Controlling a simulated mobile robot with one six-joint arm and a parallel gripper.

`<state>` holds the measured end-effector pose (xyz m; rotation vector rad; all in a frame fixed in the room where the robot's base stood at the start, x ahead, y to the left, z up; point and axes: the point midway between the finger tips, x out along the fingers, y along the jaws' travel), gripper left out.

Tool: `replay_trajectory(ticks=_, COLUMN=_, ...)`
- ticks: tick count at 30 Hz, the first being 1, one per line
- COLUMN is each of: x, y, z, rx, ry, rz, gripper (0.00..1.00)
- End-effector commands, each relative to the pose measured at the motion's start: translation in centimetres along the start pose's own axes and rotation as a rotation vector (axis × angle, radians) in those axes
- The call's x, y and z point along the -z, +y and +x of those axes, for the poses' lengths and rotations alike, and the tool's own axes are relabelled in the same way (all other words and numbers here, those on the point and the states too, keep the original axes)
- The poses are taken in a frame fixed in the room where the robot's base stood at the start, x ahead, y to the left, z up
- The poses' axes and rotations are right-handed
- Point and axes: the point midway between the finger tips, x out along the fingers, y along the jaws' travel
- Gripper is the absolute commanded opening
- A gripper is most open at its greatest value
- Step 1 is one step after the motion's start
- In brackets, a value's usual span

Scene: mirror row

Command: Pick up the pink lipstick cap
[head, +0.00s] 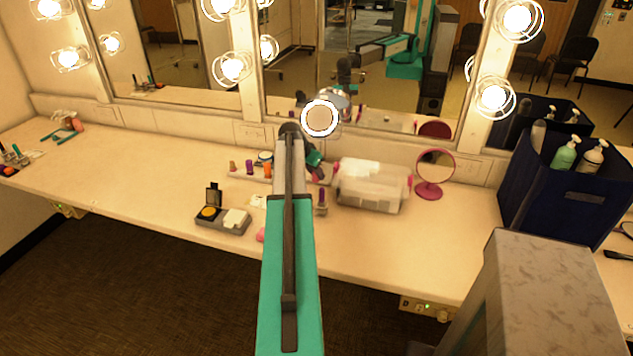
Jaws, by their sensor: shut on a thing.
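My arm reaches forward over the counter from the bottom centre, and its wrist bends down near the mirror. My gripper (320,182) is small and dark in this view, just left of the clear plastic box. It is shut on the pink lipstick cap (322,196), a small magenta piece. A greyish lipstick body shows right below the cap; I cannot tell whether the two are apart. My arm partly hides this area, and the fingertips are hard to make out.
A clear box (369,187) with pink clips stands close right, then a pink round mirror (434,173) and a navy bin (566,195) with bottles. An open compact (222,217) and a partly hidden pink item (260,236) lie left.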

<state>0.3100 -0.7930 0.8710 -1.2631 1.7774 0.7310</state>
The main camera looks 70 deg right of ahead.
Motion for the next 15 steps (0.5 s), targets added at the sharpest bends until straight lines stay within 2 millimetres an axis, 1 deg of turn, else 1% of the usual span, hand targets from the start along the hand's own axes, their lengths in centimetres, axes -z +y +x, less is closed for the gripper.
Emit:
replay_trajectory(ticks=3, x=0.8, y=0.0, z=-1.3, rx=0.001, ry=0.001, rz=0.0, gripper=0.02)
replay_trajectory(ticks=7, x=1.5, y=-0.1, z=-2.5, rx=0.001, ry=0.001, rz=0.0, gripper=0.02)
replay_trajectory(ticks=10, x=1.8, y=0.0, z=-3.2, rx=0.001, ry=0.0, rz=0.0, gripper=0.02)
replay_trajectory(ticks=15, x=2.1, y=0.0, z=-3.7, rx=0.001, ry=0.0, rz=0.0, gripper=0.02)
